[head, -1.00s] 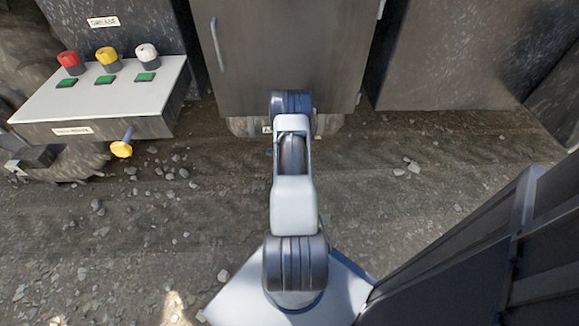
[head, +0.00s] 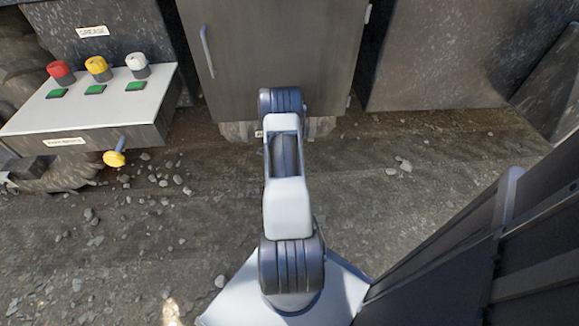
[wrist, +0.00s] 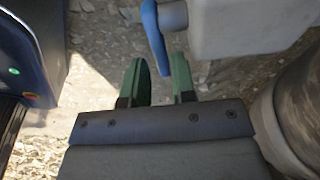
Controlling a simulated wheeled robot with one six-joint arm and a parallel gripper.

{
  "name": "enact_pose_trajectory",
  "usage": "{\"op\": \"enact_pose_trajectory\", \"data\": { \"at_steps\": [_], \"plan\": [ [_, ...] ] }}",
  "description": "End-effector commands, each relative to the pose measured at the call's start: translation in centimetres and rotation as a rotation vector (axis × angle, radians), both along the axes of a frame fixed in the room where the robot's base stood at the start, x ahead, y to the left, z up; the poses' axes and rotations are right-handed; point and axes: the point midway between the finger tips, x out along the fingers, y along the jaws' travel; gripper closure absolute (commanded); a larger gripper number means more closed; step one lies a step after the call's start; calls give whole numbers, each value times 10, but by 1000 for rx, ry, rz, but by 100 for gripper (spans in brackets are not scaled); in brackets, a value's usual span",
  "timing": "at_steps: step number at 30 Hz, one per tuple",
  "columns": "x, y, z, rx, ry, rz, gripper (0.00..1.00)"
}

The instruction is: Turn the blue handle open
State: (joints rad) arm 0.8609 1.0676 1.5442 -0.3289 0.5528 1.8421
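In the wrist view, a blue handle (wrist: 154,38) hangs down from a round grey hub at the top of the picture. Whether a finger touches the handle I cannot tell. In the head view my gripper is hidden, with only my arm links showing. I cannot tell for sure where this handle is in the head view.
A light grey box (wrist: 245,22) fills the wrist view's upper right. A grey cabinet (head: 285,50) stands ahead. The gravel floor (head: 420,205) is mostly clear.

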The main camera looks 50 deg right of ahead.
Motion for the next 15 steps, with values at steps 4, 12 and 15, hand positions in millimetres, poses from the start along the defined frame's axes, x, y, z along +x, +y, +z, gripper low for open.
{"op": "enact_pose_trajectory", "data": {
  "at_steps": [4, 12, 15],
  "plan": [
    [4, 3, 37, -3, -1, 1, 76],
    [10, 8, 83, -2, -2, 0, 76],
    [11, 9, 93, -1, 1, -1, 76]
  ]
}}
